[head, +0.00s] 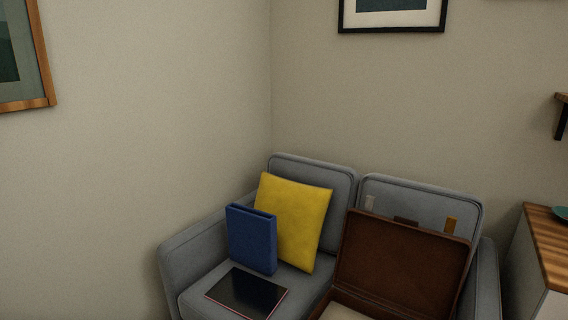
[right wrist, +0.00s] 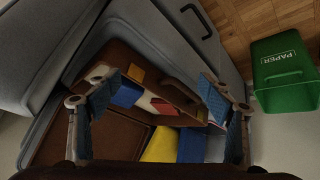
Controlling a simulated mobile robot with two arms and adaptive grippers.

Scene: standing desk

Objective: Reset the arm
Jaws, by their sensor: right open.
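My right gripper (right wrist: 158,92) shows in the right wrist view, its two blue-padded fingers spread wide with nothing between them. Beyond the fingers is an open brown briefcase (right wrist: 118,128) with blue, yellow and red items in or by it. Whether the fingers touch it I cannot tell. In the head view the open briefcase (head: 400,262) stands on the right side of a grey sofa, its lid raised. No arm or gripper of mine shows in the head view. My left gripper is in neither view.
On the grey sofa (head: 215,255) are a yellow cushion (head: 298,215), a blue folder-like object (head: 252,240) and a dark flat tablet-like object (head: 246,291). A wood-topped cabinet (head: 548,245) stands at the right. A green paper bin (right wrist: 284,78) stands right of the gripper in the wrist view.

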